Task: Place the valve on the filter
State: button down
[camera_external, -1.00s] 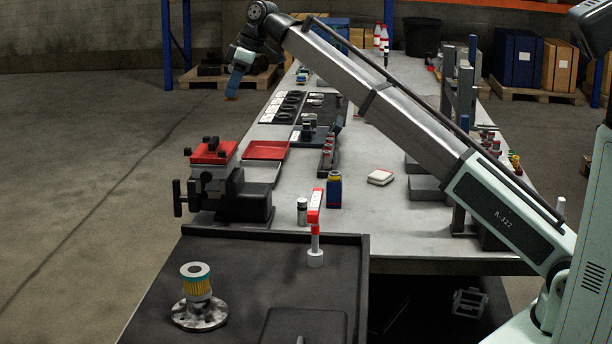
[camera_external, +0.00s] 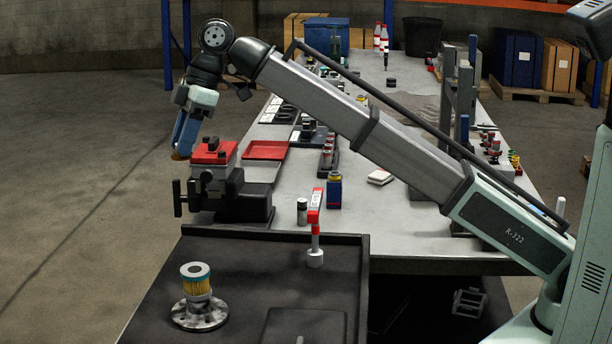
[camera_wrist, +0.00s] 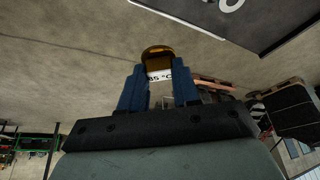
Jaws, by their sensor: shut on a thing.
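My gripper (camera_external: 181,150), with blue fingers, is up beside the vise, above and well away from the filter. In the wrist view my gripper (camera_wrist: 160,90) is shut on the valve (camera_wrist: 157,62), a brass-coloured round piece with a white "85 °C" label. The fingers hide its lower part. The filter is not clear in the wrist view.
The grey vise (camera_external: 226,188) with red jaws is close to my gripper. A red and white upright post (camera_external: 315,230) stands right of the filter. The dark tray (camera_external: 265,265) has free room around the filter. A red tray (camera_external: 265,150) lies behind the vise.

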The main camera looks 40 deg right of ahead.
jog(key=n, duration=0.2)
send_over(189, 271)
jog(key=d, duration=0.2)
jog(key=shift+g, duration=0.4)
jog(key=shift+a+f, duration=0.15)
jog(key=shift+f, duration=7.45)
jog(key=shift+f, duration=0.1)
jog(key=c, duration=0.8)
grip_release()
jog(key=v, duration=1.2)
